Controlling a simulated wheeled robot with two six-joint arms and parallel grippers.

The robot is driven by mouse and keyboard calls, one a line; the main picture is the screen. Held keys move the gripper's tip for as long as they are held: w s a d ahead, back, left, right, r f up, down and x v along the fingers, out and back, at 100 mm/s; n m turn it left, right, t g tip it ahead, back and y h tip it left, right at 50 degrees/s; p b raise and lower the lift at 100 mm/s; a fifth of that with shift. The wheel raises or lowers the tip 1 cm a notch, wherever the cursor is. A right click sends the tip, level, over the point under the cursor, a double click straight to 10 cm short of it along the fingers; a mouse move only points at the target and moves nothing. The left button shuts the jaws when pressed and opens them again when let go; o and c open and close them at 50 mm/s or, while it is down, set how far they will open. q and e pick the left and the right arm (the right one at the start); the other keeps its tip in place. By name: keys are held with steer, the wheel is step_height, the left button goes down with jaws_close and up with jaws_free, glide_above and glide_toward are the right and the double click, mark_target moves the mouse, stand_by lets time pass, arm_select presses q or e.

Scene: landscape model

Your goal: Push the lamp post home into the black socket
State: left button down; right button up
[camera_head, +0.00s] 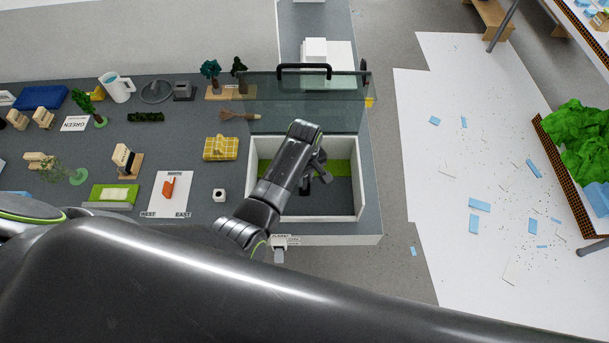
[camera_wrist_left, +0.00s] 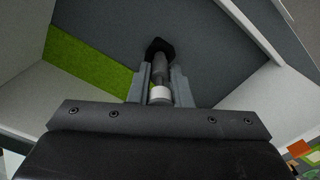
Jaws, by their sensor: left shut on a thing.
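My left gripper (camera_head: 317,172) reaches down inside a white-walled open box (camera_head: 372,190). In the left wrist view the gripper (camera_wrist_left: 160,86) is shut on the lamp post (camera_wrist_left: 160,68), a grey cylinder with a white band between the fingers. The far end of the post meets the black socket (camera_wrist_left: 158,46) on the dark grey floor of the box. Whether the post is fully seated cannot be told, as the fingers and post hide the joint. In the head view my arm hides most of the post and socket. My right gripper is not in view.
A green strip (camera_wrist_left: 88,62) lies along one side of the box floor. A clear panel with a black handle (camera_head: 304,68) stands behind the box.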

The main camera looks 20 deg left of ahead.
arm_select(q)
steer(key=shift+f+b, duration=0.4)
steer(key=shift+f, duration=0.4)
steer(key=c, duration=1.3)
jaws_free()
steer(key=shift+o, duration=0.2)
step_height(320, 180, up, 14)
steer(key=shift+r+b, duration=0.1)
steer(key=shift+b, duration=0.6)
steer(key=shift+r+p, duration=1.55)
steer(key=shift+r, duration=0.15)
steer(key=shift+f, duration=0.1)
